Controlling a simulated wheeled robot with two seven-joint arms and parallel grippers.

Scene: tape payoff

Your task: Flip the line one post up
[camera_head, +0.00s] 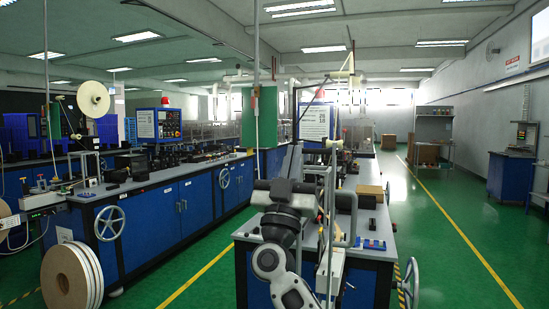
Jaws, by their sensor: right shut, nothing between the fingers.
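My right gripper (294,158) is at the top of my arm, in front of the nearer blue bench (375,245). It is shut and empty, with its narrow dark fingers pointing up. A pale upright post (332,190) stands just right of it on the bench; whether they touch, I cannot tell. A pale reel or arm piece (345,75) sits high above the bench, with a thin dark line running down-left from it. Which part is the line one post is too small to tell. My left gripper is out of view.
A grey tube frame (352,220), a brown box (370,193) and small blue parts (374,244) are on the bench. A longer blue bench (160,215) with a handwheel (110,223) is left, with large reels (72,277) before it. The green aisle at right is clear.

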